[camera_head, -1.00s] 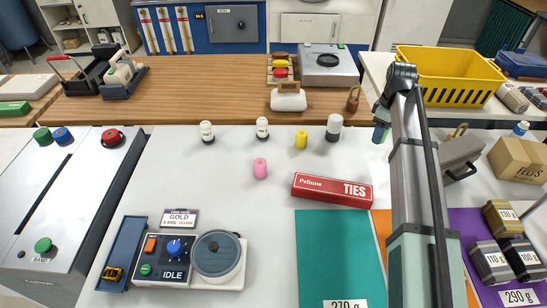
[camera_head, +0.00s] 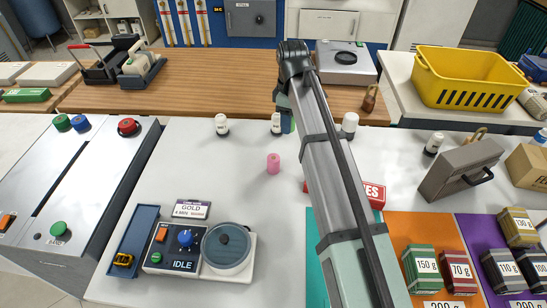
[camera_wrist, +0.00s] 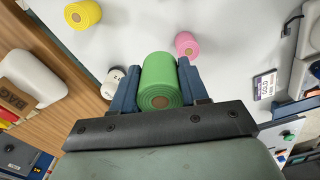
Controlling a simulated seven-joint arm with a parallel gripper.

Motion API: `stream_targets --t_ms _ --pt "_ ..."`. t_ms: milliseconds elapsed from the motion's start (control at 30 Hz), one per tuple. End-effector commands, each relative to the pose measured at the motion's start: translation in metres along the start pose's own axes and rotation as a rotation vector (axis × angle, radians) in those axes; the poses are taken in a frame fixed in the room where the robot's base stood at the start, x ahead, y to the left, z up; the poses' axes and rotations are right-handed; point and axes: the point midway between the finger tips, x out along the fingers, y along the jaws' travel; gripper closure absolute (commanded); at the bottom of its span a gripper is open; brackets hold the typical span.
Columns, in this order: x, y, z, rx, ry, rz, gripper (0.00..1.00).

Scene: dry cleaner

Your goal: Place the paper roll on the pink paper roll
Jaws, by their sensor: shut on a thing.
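My gripper (camera_wrist: 160,85) is shut on a green paper roll (camera_wrist: 159,80), held between its blue fingers in the wrist view. In the head view, my gripper (camera_head: 285,108) is beyond the pink paper roll (camera_head: 273,163), near a white bottle (camera_head: 276,124), and my arm hides most of the green roll. The pink roll stands upright on the white counter, with nothing on top. In the wrist view the pink roll (camera_wrist: 187,44) is to the right of the green roll, apart from it. A yellow roll (camera_wrist: 83,14) shows at upper left there; my arm hides it in the head view.
White dark-based bottles (camera_head: 221,125) (camera_head: 349,126) stand along the counter's back. A red ties box (camera_head: 374,194) lies right of the pink roll, partly behind my arm. A control unit with a grey round lid (camera_head: 228,245) is at front left. The counter around the pink roll is clear.

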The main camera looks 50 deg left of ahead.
Motion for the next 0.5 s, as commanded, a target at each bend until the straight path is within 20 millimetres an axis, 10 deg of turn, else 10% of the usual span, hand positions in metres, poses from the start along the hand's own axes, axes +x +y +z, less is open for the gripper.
stream_targets --t_ms 233,500 --pt "-0.014 -0.040 -0.038 0.023 0.000 0.001 0.86" --pt "-0.015 -0.047 -0.030 0.267 0.000 0.000 0.86"
